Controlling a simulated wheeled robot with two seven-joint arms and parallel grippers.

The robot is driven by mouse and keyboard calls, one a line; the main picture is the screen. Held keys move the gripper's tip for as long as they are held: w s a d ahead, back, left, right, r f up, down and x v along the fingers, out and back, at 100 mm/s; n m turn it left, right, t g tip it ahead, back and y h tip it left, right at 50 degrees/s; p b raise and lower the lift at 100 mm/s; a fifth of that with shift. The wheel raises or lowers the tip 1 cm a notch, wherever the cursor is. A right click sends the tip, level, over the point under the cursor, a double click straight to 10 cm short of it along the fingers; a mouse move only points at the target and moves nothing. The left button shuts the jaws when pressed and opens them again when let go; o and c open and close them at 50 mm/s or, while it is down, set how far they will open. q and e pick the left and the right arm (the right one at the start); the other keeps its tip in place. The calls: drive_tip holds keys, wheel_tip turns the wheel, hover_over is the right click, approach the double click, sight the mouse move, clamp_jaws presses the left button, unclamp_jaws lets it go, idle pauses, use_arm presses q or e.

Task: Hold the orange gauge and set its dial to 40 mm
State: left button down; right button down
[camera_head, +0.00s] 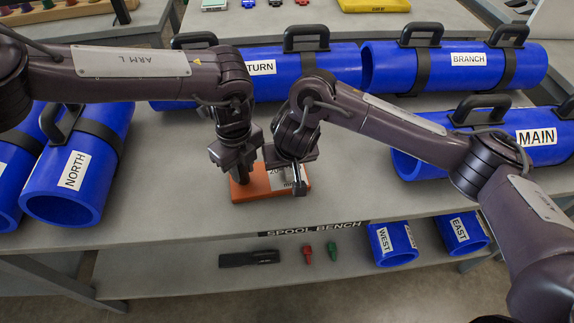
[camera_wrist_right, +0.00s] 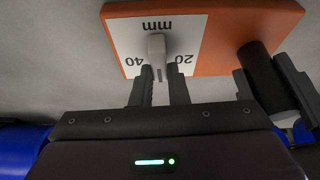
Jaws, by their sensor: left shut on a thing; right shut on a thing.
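The orange gauge (camera_head: 259,187) lies on the bench's front part; it also shows in the right wrist view (camera_wrist_right: 222,30). Its white face reads 20, 40 and mm, upside down in the wrist view. A grey dial knob (camera_wrist_right: 157,46) stands on the face between 20 and 40; its exact setting is hard to tell. My right gripper (camera_wrist_right: 159,88) is shut on the knob; in the head view it hides part of the face (camera_head: 297,182). My left gripper (camera_head: 241,172) is shut on the gauge's black post (camera_wrist_right: 264,72), beside the white face.
Blue pipes lie around: NORTH (camera_head: 88,170) at left, TURN (camera_head: 262,84) and BRANCH (camera_head: 440,75) behind, MAIN (camera_head: 420,165) at right. The lower shelf holds WEST (camera_head: 383,250), EAST (camera_head: 452,240), a black bar (camera_head: 249,258) and red and green pieces. The grey bench (camera_head: 170,195) is clear left of the gauge.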

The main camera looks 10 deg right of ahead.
drive_tip(key=shift+a+m, duration=0.1)
drive_tip(key=shift+m, duration=0.2)
